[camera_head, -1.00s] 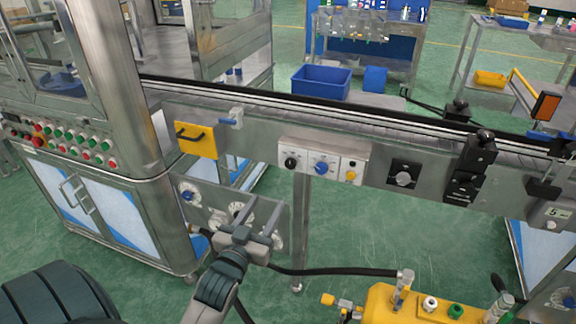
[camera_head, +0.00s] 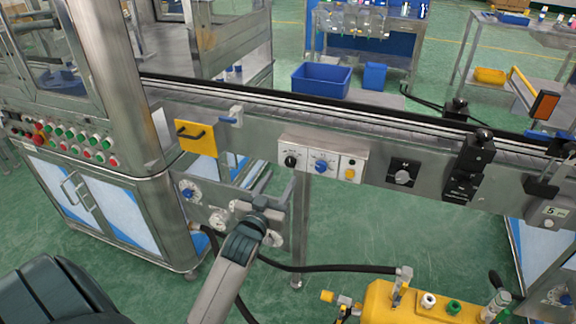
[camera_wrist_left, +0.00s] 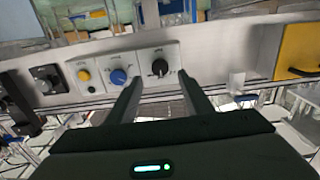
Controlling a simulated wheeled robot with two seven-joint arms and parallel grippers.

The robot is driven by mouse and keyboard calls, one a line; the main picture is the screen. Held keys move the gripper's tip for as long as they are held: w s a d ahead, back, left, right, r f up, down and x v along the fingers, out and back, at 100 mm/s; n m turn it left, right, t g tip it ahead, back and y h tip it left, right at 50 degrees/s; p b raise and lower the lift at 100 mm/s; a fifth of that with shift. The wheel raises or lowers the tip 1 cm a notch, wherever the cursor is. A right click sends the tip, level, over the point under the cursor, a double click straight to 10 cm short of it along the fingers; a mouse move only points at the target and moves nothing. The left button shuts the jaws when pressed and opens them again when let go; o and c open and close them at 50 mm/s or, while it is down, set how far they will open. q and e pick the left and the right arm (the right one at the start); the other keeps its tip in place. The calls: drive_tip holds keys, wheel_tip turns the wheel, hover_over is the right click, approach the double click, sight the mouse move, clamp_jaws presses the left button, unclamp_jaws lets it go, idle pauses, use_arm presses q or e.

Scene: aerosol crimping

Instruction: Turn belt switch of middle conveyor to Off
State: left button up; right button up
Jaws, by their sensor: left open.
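The conveyor's side carries a white control panel with a black knob (camera_head: 290,161), a blue knob (camera_head: 321,168) and a yellow button (camera_head: 350,174). The labels are too small to read, so I cannot tell which is the belt switch. My left gripper (camera_head: 274,187) is open and empty, below and slightly left of the black knob. In the left wrist view, my left gripper's fingers (camera_wrist_left: 159,78) point at the black knob (camera_wrist_left: 160,67), which shows between their tips, apparently untouched. The blue knob (camera_wrist_left: 118,76) lies just left of them. My right gripper is not in view.
A yellow plate with a handle (camera_head: 196,138) is on the conveyor side, left of the panel. A grey knob (camera_head: 403,177) and black brackets (camera_head: 467,175) are to the right. A lower gauge panel (camera_head: 218,217) sits behind my left arm. A yellow tank (camera_head: 420,303) stands at the front.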

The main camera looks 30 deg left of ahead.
sight(290, 164)
use_arm(q)
drive_tip(key=x, duration=0.7)
drive_tip(key=shift+w+p, duration=0.3)
drive_tip(key=shift+c, duration=0.7)
drive_tip(key=c, duration=0.9)
